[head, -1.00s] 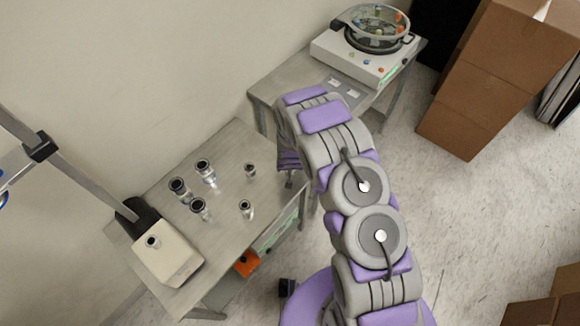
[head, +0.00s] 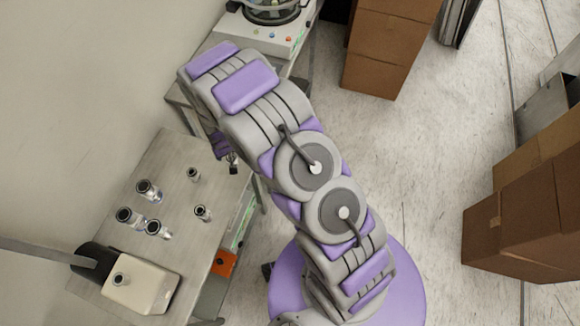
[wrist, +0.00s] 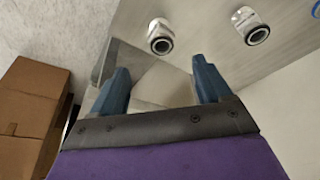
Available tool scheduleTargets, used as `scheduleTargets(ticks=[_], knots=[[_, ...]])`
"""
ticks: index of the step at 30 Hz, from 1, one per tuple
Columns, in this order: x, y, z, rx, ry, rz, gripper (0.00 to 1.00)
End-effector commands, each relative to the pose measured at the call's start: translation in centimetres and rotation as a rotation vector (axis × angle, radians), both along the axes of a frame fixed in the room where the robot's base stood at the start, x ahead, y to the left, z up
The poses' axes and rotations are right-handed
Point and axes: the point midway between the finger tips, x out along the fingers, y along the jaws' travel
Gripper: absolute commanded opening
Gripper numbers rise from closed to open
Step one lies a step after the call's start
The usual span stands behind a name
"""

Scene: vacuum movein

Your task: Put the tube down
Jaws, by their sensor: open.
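Several short metal tube fittings with dark rims stand on the grey metal table (head: 172,172). They include a larger one (head: 148,190) and two smaller ones (head: 193,174) (head: 202,212) nearer the arm. I cannot tell which one is the task's tube. My gripper (wrist: 160,72) is open, its two blue fingers apart with nothing seen held between them. In the wrist view two fittings (wrist: 160,38) (wrist: 252,28) stand on the table beyond the fingertips, clear of them. In the head view the arm hides most of the gripper, which is by the table's far right edge.
A white-beige device (head: 138,288) sits at the table's near left corner. A second table behind carries a white machine (head: 262,32) with a round bowl. Cardboard boxes (head: 388,45) (head: 520,225) stand on the floor to the right, with open floor between. A wall borders the left.

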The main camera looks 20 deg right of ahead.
Motion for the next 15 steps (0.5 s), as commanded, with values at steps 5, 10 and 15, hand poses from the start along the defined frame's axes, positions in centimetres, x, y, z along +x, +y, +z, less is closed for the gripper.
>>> scheduleTargets(ticks=[5, 10, 15], knots=[[-0.1, -0.5, 1.7, 0.004, 0.007, -0.005, 0.78], [-1.4, -2.2, 7.0, 0.014, 0.049, -0.020, 0.78], [-4.3, -4.5, 13.0, 0.018, 0.110, -0.035, 0.78]])
